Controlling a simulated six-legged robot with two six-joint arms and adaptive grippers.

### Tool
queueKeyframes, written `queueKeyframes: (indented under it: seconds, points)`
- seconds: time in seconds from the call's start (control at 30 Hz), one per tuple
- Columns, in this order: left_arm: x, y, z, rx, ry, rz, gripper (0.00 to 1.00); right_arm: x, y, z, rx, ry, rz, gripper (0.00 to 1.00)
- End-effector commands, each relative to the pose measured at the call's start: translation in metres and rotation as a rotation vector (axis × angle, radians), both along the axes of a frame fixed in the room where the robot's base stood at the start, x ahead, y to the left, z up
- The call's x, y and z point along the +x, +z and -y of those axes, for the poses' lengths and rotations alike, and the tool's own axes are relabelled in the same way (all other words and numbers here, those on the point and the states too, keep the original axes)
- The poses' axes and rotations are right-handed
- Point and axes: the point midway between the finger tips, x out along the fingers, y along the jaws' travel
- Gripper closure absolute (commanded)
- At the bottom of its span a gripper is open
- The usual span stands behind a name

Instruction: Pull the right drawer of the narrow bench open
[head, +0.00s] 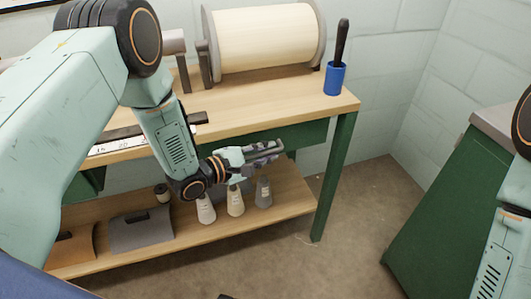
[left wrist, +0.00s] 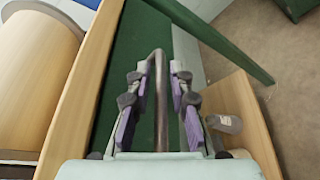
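The narrow bench (head: 280,103) has a wooden top and green legs. The green right drawer (head: 305,134) is under the top at its right end and looks closed. My left gripper (head: 272,149) is in front of the drawer front. In the left wrist view, the drawer's green front (left wrist: 130,55) lies beyond the fingers, and a dark bar handle (left wrist: 160,95) runs between them. My left gripper (left wrist: 160,80) is open, with a finger on each side of the handle and visible gaps. In the head view the gripper mostly hides the handle. My right gripper is out of view.
A large cream roll (head: 262,37) and a blue cup (head: 335,78) with a dark-handled tool stand on the bench top. A green cabinet (head: 445,190) is at the right. Floor between is clear.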

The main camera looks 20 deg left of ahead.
Motion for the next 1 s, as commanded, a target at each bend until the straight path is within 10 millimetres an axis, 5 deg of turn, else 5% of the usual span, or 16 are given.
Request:
queueKeyframes:
  seconds: [0.3,1.0]
  points:
    - [-0.0004,-0.0002,-0.0004,0.000,0.001,0.000,1.00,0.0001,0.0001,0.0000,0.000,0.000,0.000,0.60]
    - [-0.0005,0.0002,-0.0003,0.001,0.000,0.001,1.00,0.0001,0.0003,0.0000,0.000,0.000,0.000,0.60]
